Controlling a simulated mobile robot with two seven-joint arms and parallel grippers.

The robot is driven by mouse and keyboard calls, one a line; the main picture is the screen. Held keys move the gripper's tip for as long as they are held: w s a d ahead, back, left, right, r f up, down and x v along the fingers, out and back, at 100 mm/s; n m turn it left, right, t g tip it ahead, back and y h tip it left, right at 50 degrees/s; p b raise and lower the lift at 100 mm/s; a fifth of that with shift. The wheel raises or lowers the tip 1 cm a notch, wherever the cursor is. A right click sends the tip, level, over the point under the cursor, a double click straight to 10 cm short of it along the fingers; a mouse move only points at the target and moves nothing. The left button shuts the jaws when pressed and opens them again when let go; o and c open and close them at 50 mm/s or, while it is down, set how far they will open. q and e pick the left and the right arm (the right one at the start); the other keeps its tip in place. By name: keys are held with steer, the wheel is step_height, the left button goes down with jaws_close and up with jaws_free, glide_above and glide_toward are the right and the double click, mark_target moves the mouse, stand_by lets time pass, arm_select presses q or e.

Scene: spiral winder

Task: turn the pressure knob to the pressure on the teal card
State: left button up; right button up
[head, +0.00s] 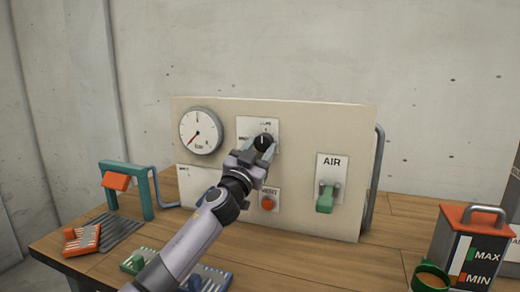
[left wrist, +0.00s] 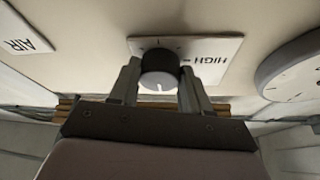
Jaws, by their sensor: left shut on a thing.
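The black pressure knob (head: 264,140) sits on a white plate on the upright beige panel. My left gripper (head: 259,148) is shut on it, one finger on each side. In the left wrist view the knob (left wrist: 160,70) is between the two fingers, with a pale mark on its face. The plate (left wrist: 213,58) reads HIGH upside down there. The round gauge (head: 201,131) is left of the knob, its red needle pointing down-left. I cannot make out a teal card for certain. My right gripper is not in view.
The AIR plate with a green lever (head: 325,200) is at the panel's right. A red button (head: 267,203) is below the knob. A teal frame with an orange part (head: 117,181) stands at left. Red, green and blue pieces lie in front. A MAX/MIN container (head: 470,247) stands at right.

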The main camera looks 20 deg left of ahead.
arm_select(q)
steer(key=shift+a+r+m+g+h+p, duration=0.15)
steer(key=shift+m+h+p, duration=0.2)
steer(key=shift+m+p, duration=0.25)
steer(key=shift+r+m+g+h+p, duration=0.15)
steer(key=shift+m+h+p, duration=0.25)
steer(key=shift+m, duration=0.3)
steer(key=shift+m+g+h+p, duration=0.45)
steer(key=shift+m+p, duration=0.55)
steer(key=shift+m, duration=0.2)
steer(key=m+p, duration=0.1)
steer(key=m, duration=0.1)
steer(key=m+g+h+p, duration=0.1)
steer(key=m+p, duration=0.2)
steer(key=p, duration=0.1)
steer(key=shift+a+r+m+g+h, duration=0.15)
steer(key=shift+a+m+g+h, duration=0.1)
steer(key=shift+m+g+h, duration=0.15)
steer(key=shift+m+p, duration=0.4)
steer(key=shift+m, duration=0.1)
steer(key=shift+m+g, duration=0.45)
steer(key=shift+m, duration=0.45)
steer(key=shift+m+g+p, duration=0.3)
steer(key=shift+m+g, duration=0.2)
steer(key=shift+m, duration=1)
steer(key=o, duration=1.1)
steer(key=shift+c, duration=0.2)
